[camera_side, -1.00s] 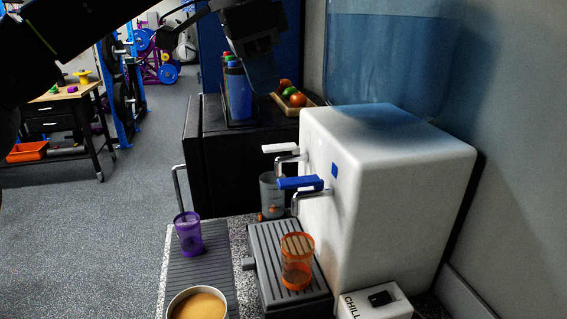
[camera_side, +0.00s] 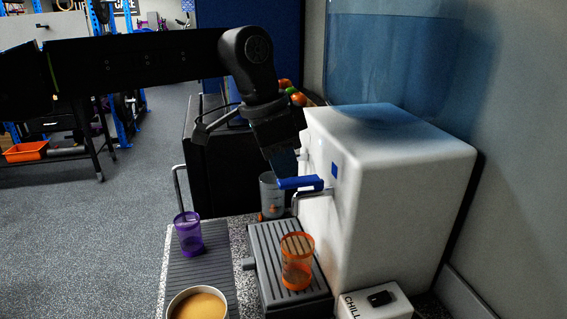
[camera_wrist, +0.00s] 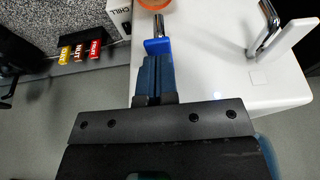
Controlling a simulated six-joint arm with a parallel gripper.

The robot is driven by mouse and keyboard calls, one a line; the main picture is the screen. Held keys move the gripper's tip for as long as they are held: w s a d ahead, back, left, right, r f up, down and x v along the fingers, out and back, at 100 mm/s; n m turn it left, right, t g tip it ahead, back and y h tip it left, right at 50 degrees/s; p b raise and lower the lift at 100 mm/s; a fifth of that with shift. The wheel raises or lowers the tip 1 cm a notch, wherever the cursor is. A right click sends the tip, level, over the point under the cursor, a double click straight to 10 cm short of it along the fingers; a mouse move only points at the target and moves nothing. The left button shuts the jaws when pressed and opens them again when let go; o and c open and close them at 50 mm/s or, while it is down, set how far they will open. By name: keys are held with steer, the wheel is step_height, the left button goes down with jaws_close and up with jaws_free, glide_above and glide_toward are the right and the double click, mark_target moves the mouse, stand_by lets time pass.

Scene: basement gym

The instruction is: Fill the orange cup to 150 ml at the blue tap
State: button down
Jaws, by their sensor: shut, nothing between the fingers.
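The orange cup (camera_side: 297,272) stands upright on the dark slatted drip tray (camera_side: 262,262), in front of the white dispenser (camera_side: 405,185). I cannot read a water level in it. Its orange rim also shows at the top of the wrist view (camera_wrist: 153,4). The blue tap (camera_side: 302,183) has its lever pointing left from the dispenser; its blue end also shows in the wrist view (camera_wrist: 157,46). My gripper (camera_side: 287,172) is shut and empty, its fingertips right at the lever's end. In the wrist view the fingers (camera_wrist: 154,66) meet the lever's blue end; I cannot tell whether they touch.
A white tap (camera_wrist: 298,38) is right in the wrist view. A grey cup (camera_side: 270,197) stands behind the drip tray. A purple cup (camera_side: 188,238) and a bowl of tan liquid (camera_side: 197,304) are on the left mat. A CHILL box (camera_side: 376,303) sits front right.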

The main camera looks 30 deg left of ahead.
steer(key=shift+f, duration=0.2)
steer(key=shift+s+a+f, duration=0.15)
steer(key=shift+s+f, duration=0.05)
steer(key=shift+f, duration=0.6)
steer(key=shift+r, duration=0.2)
stand_by(2.2)
steer(key=shift+r, duration=0.6)
steer(key=shift+r, duration=0.5)
steer(key=v, duration=1.3)
steer(key=shift+w+d, duration=0.25)
steer(key=shift+w, duration=0.05)
